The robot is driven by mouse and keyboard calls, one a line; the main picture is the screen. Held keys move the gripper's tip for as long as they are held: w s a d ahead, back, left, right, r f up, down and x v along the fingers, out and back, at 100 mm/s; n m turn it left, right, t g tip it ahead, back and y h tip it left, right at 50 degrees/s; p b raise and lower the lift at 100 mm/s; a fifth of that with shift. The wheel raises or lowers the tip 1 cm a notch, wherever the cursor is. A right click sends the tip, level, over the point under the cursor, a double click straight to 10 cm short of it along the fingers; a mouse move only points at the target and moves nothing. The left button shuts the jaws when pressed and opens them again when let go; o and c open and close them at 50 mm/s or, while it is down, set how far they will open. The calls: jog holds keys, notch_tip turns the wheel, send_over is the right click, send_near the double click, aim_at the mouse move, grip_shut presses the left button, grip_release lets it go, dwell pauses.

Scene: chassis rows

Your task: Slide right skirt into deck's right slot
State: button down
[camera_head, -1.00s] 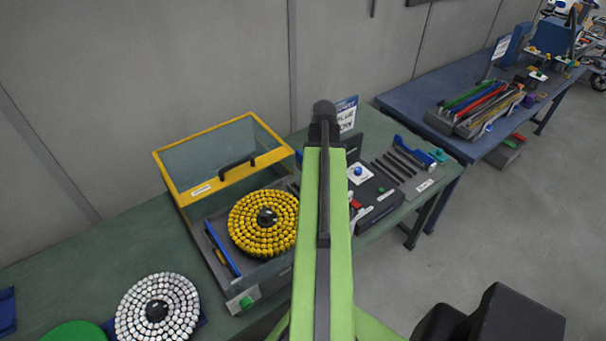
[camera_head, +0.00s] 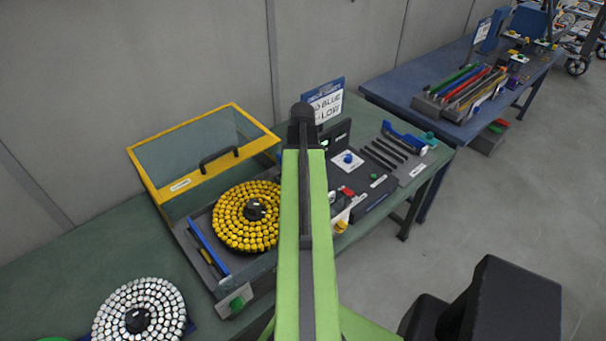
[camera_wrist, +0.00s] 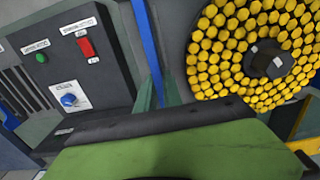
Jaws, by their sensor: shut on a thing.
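The right skirt is a thin blue strip (camera_wrist: 148,45) in the wrist view, running between the dark console and the grey deck (camera_wrist: 178,50). My gripper (camera_wrist: 160,92) is shut on its lower end, with greenish fingertips on both sides. Whether the skirt sits in the slot or beside it I cannot tell. In the head view a small blue piece (camera_head: 279,156), likely this skirt, shows beside my green arm, which hides my gripper. The deck (camera_head: 262,266) carries a round yellow-tufted brush (camera_head: 236,216). Another blue strip (camera_head: 208,246) lies along the deck's left side.
A yellow-framed clear lid (camera_head: 160,188) stands open behind the deck. A dark console (camera_head: 376,190) with red and green buttons is close on the right. A white-tufted brush (camera_head: 115,312) lies front left. A blue table (camera_head: 405,88) stands at the back right.

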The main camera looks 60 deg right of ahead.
jog(key=shift+f+b, duration=0.4)
jog(key=shift+f, duration=0.45)
jog(key=shift+s+f+b, duration=0.1)
jog(key=shift+f+b, duration=1.05)
dwell(0.3)
jog(key=shift+f+b, duration=1.1)
jog(key=c, duration=1.4)
grip_release()
jog(key=shift+r, duration=0.1)
notch_tip(320, 180, up, 18)
jog(key=p, duration=1.7)
jog(key=shift+f+p, duration=0.25)
jog(key=shift+p, duration=0.1)
